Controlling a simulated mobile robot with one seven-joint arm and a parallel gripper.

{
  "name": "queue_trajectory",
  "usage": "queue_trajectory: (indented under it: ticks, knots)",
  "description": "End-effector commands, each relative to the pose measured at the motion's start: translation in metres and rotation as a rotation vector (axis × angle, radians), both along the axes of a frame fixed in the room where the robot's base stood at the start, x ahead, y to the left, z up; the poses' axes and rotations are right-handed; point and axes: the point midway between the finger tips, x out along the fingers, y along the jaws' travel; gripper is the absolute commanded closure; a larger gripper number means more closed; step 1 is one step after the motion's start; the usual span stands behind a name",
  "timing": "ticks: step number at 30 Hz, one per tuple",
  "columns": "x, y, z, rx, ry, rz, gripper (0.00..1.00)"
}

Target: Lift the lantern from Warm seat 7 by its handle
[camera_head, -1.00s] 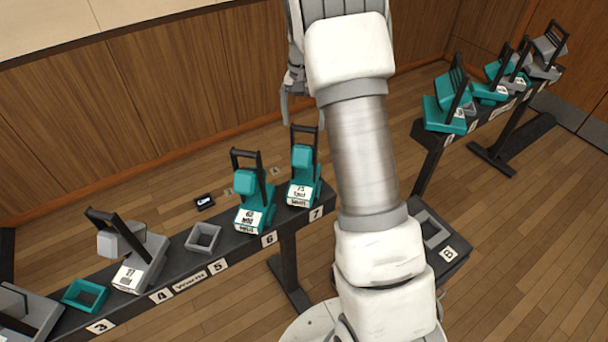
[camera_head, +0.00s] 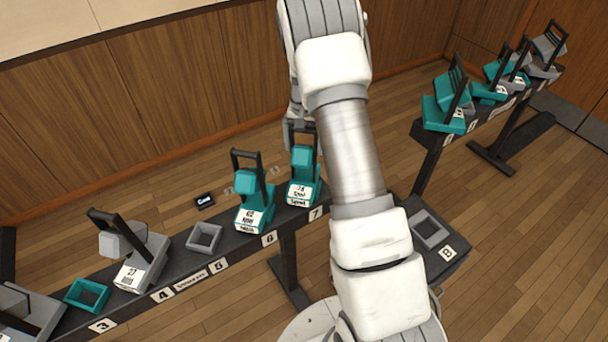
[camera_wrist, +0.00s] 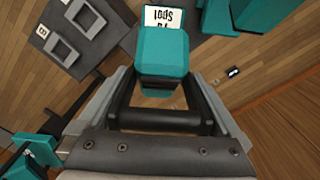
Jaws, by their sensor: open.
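The teal lantern (camera_head: 303,172) stands upright on the dark rail at the seat tagged 7 (camera_head: 316,214), with a white label on its front. Its black handle rises at the top; my gripper (camera_head: 301,132) is over it and partly hides it in the head view. In the wrist view the lantern (camera_wrist: 162,50) is at top centre, and the handle's crossbar (camera_wrist: 160,118) lies crosswise between the grey fingers of my gripper (camera_wrist: 158,98). The fingers are apart, one beyond each end of the handle, and not closed on it. Whether either finger touches it I cannot tell.
A similar teal lantern (camera_head: 255,200) stands close by at seat 6. Another grey lantern (camera_head: 140,260) is at seat 4. A second rail (camera_head: 432,140) with several lanterns stands at upper right.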

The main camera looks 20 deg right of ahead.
Motion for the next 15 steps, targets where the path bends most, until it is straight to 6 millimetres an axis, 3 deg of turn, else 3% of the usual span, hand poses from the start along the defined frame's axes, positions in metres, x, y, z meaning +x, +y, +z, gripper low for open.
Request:
queue_trajectory:
  ticks: [2,15]
  knots:
    - [0.0,0.0,0.0002,0.0,0.0,0.0,0.04]
    - [0.0,0.0,0.0006,0.0,0.0,0.0,0.83]
